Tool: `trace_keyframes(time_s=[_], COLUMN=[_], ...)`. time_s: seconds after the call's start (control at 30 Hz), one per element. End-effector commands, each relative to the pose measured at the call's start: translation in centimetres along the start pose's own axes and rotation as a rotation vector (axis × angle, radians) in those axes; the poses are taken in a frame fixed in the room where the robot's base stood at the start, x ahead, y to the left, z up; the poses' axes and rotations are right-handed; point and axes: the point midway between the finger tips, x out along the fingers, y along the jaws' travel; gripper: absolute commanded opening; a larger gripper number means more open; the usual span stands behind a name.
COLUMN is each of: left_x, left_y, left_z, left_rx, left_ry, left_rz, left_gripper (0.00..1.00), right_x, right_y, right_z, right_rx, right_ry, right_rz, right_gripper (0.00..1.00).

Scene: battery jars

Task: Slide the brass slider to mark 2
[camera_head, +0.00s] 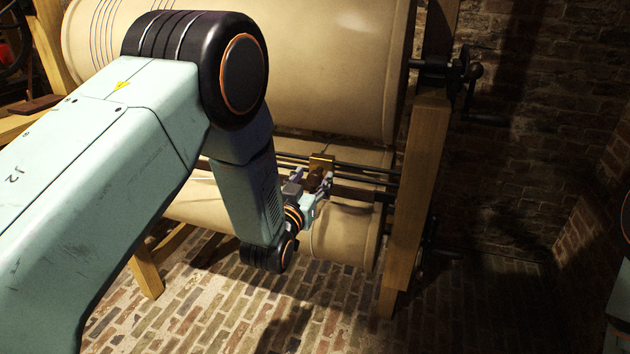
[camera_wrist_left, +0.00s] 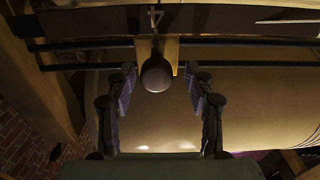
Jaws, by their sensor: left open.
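The brass slider (camera_head: 321,160) sits on dark horizontal rails across the front of a wooden-framed roller machine, near the right post. In the left wrist view the slider (camera_wrist_left: 171,48) shows as a brass plate with a dark round knob (camera_wrist_left: 156,74). A white numeral 4 (camera_wrist_left: 155,18) is on the dark scale bar right above it. My left gripper (camera_head: 319,188) is at the slider. Its two fingers (camera_wrist_left: 160,82) are open, one on each side of the knob, with gaps visible. I cannot tell how deep the knob sits between them. Mark 2 is not legible in either view.
A large tan upper roller (camera_head: 330,60) and a lower roller (camera_head: 345,238) flank the rails. A wooden post (camera_head: 415,190) stands close to the right of the slider. A crank (camera_head: 468,75) juts out beyond it. Brick floor (camera_head: 200,315) lies below.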

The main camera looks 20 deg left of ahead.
Motion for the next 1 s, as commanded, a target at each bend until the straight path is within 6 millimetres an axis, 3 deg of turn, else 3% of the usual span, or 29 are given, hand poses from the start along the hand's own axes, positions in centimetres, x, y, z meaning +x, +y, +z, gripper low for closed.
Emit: trace_keyframes(time_s=[0.13,0.43,1.0], left_x=[0.88,0.89,0.87], left_y=[0.24,0.49,0.45], left_z=[0.02,-0.02,0.0], left_rx=[0.0,0.0,0.0], left_ry=[0.0,-0.001,-0.001], left_rz=[0.002,0.003,0.003], left_gripper=[0.53,0.52,0.04], right_x=[0.25,0.22,0.23], right_y=[0.0,0.0,0.0], right_z=[0.01,0.02,0.02], right_rx=[0.0,0.0,0.0], right_ry=[0.0,0.0,-0.001], right_rz=[0.0,0.0,0.0], right_gripper=[0.6,0.6,0.6])
